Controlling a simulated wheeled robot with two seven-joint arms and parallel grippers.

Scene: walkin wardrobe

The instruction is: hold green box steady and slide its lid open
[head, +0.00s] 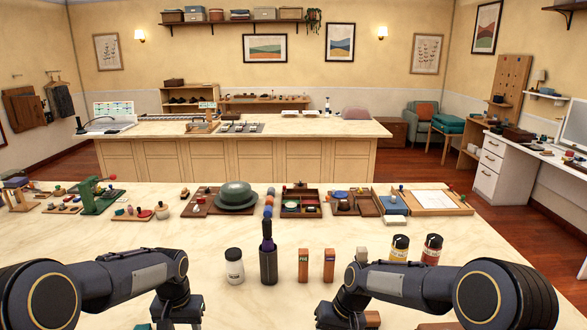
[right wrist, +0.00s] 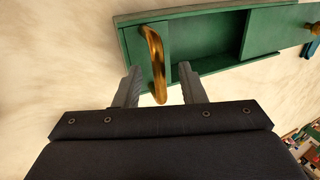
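The green box (right wrist: 128,38) lies at the top of the right wrist view. A curved brass handle (right wrist: 152,55) stands at its left end. Beside the handle is an open, dark green recess (right wrist: 215,38). To the right is a flat green panel, apparently the lid (right wrist: 278,28), with a brass knob (right wrist: 312,26) at its far end. My right gripper (right wrist: 159,68) is open, its fingers on either side of the brass handle; contact is not clear. In the head view my left wrist (head: 178,308) is at the bottom edge and its fingers are hidden.
Trays and a green hat (head: 236,196) line the table's far side. Bare marble tabletop (head: 165,230) lies between.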

